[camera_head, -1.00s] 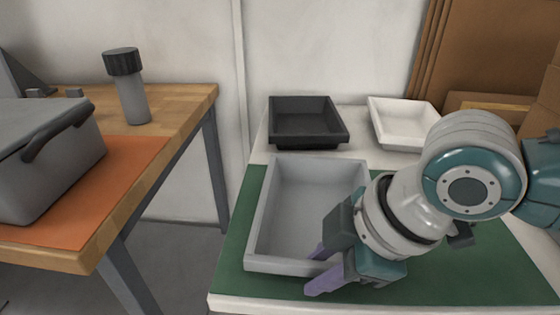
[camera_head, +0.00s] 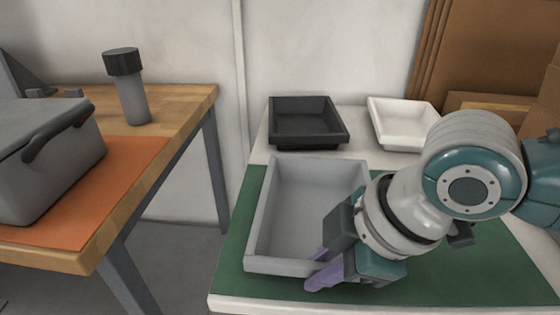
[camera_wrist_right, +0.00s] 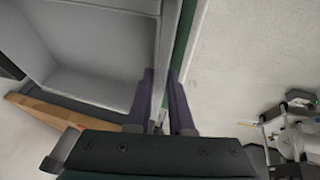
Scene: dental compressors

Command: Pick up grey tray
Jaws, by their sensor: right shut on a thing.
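The grey tray (camera_head: 300,195) is a rectangular open tray, empty, on the green mat (camera_head: 440,275) of the white table. My right gripper (camera_head: 320,268) is at its near right corner, shut on the tray's wall. In the right wrist view the purple fingers of my right gripper (camera_wrist_right: 160,100) stand on either side of the wall of the grey tray (camera_wrist_right: 95,85). Part of the tray's right side is hidden behind my right gripper and wrist. My left gripper is not in view.
A black tray (camera_head: 305,136) and a white tray (camera_head: 399,130) stand behind the grey tray. At left, a wooden table (camera_head: 190,98) holds a grey case (camera_head: 45,165) on an orange mat (camera_head: 120,185) and a black-capped cylinder (camera_head: 133,100). A gap separates the tables. Cardboard (camera_head: 490,45) stands at back right.

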